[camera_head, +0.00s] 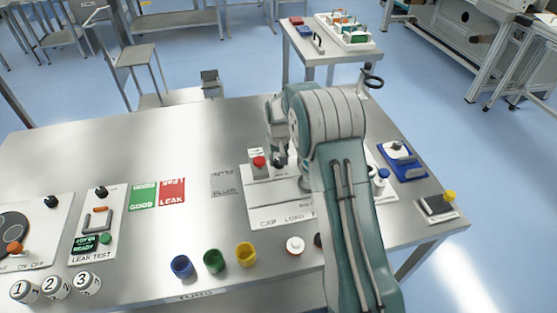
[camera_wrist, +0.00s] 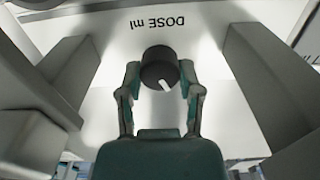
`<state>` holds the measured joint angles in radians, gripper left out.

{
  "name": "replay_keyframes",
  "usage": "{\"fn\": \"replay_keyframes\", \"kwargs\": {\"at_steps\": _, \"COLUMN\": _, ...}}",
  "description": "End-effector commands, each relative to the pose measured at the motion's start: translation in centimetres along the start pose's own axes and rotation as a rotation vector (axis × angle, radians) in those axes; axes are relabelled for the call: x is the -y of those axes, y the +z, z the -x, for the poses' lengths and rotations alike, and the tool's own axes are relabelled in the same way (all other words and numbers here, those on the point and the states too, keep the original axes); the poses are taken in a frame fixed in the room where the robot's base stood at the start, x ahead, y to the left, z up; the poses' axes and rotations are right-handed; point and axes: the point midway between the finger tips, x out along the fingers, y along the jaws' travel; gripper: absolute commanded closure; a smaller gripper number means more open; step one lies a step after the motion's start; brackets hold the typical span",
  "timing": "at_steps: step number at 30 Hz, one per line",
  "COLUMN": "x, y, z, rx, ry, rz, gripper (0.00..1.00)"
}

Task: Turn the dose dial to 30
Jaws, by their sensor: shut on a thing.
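The dose dial (camera_wrist: 158,62) is a round black knob with a white pointer line. It sits on a white panel (camera_wrist: 105,50) marked "DOSE ml", which appears upside down in the wrist view. The pointer aims toward the bottom of that view, slightly right. No scale numbers can be read. My gripper (camera_wrist: 160,72) has its two fingers on opposite sides of the dial, shut on it. In the head view my gripper (camera_head: 279,160) is at the cap load station, partly hidden by my arm, and the dial cannot be made out.
A red button (camera_head: 259,162) stands left of my gripper. Grey walls flank the dial in the wrist view. Blue (camera_head: 181,266), green (camera_head: 214,261) and yellow (camera_head: 246,254) cups stand along the front edge. The table's back left is clear.

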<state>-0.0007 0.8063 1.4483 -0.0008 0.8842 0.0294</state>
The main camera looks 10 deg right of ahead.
Motion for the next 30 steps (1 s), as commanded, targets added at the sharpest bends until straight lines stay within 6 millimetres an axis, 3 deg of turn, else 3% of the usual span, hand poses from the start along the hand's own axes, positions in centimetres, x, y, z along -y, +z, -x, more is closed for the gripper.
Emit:
{"fn": "replay_keyframes", "kwargs": {"at_steps": 12, "x": 0.05, "y": 0.29, "z": -0.4, "rx": 0.011, "ry": 0.0, "rz": -0.198, "gripper": 1.0}}
{"fn": "replay_keyframes", "kwargs": {"at_steps": 28, "x": 0.08, "y": 0.35, "z": -0.52, "rx": 0.014, "ry": 0.0, "rz": -0.223, "gripper": 1.0}}
{"fn": "replay_keyframes", "kwargs": {"at_steps": 29, "x": 0.08, "y": 0.35, "z": -0.53, "rx": 0.014, "ry": 0.0, "rz": -0.223, "gripper": 0.4}}
{"fn": "replay_keyframes", "kwargs": {"at_steps": 30, "x": 0.09, "y": 0.34, "z": -0.52, "rx": 0.014, "ry": 0.0, "rz": -0.223, "gripper": 0.22}}
